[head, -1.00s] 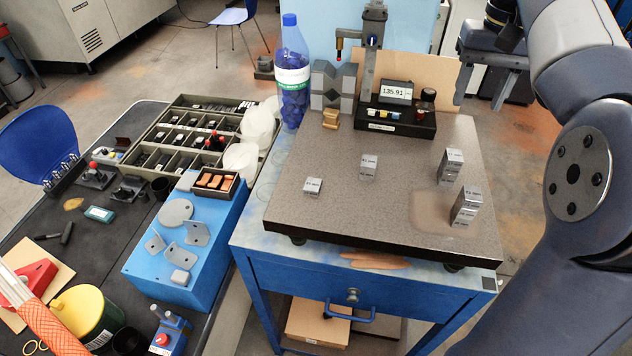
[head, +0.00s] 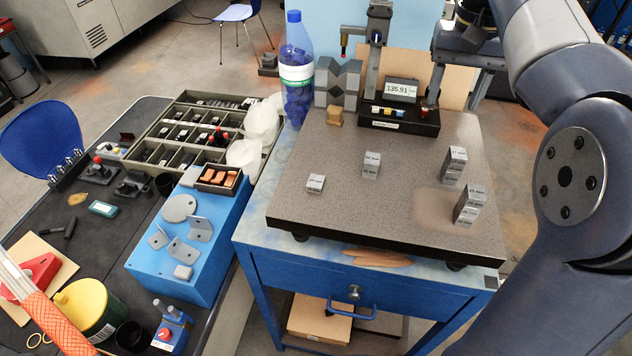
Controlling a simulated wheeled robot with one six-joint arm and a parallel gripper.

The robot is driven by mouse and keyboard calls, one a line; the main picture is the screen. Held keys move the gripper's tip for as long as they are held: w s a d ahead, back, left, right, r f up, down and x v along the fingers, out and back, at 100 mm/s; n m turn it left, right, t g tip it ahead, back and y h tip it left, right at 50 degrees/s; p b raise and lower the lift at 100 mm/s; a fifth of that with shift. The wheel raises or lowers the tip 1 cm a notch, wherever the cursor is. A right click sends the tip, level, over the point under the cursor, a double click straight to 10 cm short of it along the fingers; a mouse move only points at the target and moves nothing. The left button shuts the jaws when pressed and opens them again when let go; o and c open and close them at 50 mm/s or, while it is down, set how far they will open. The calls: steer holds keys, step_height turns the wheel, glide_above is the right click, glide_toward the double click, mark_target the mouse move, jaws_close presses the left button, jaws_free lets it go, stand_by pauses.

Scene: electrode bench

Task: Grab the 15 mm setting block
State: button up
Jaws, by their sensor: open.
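Small grey metal setting blocks with printed labels stand on the granite plate (head: 330,222). A low block (head: 315,184) lies at the left and a taller block (head: 371,165) stands in the middle. A stack of blocks (head: 453,166) stands at the right, with another stack (head: 467,204) nearer the front. The labels are too small to read surely, so I cannot tell which block is 15 mm. My gripper (head: 456,98) is open and empty, above the back right of the plate, apart from all the blocks.
A blue box (head: 190,240) stands left of the bench.

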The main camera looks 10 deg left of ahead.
steer(key=s+a+f, duration=0.1)
steer(key=a+f, duration=0.1)
steer(key=a, duration=0.4)
steer(key=s+a+f, duration=0.1)
steer(key=s+a, duration=0.1)
steer(key=a, duration=0.4)
glide_above(316, 179)
step_height(316, 179, down, 3)
steer(key=shift+m, duration=0.4)
step_height(316, 179, down, 11)
steer(key=shift+r, duration=0.15)
steer(key=shift+c, duration=0.3)
steer(key=c, duration=1.1)
